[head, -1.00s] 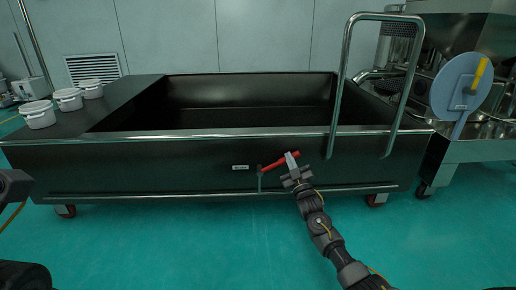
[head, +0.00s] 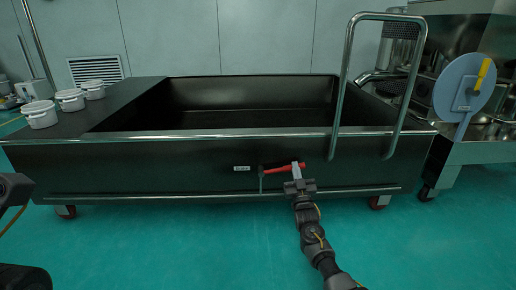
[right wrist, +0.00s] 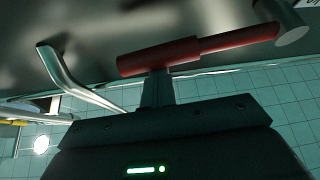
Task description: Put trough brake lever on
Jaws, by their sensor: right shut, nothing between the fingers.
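The trough brake lever (head: 284,168) is red and sits low on the front wall of the black trough (head: 150,160). It points right from its pivot and is nearly level, its right end slightly higher. My right gripper (head: 297,171) is at the lever's right part, fingers pointing up. In the right wrist view the closed fingers (right wrist: 157,88) meet the underside of the thick red handle (right wrist: 158,57), which lies across their tips and not between them. Exact contact is hard to tell. Only dark parts of my left arm show at the left edge; its gripper is not seen.
White pots (head: 70,100) stand on the trough's left ledge. A machine with a round grey disc (head: 464,83) is at the right. The green floor in front is clear.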

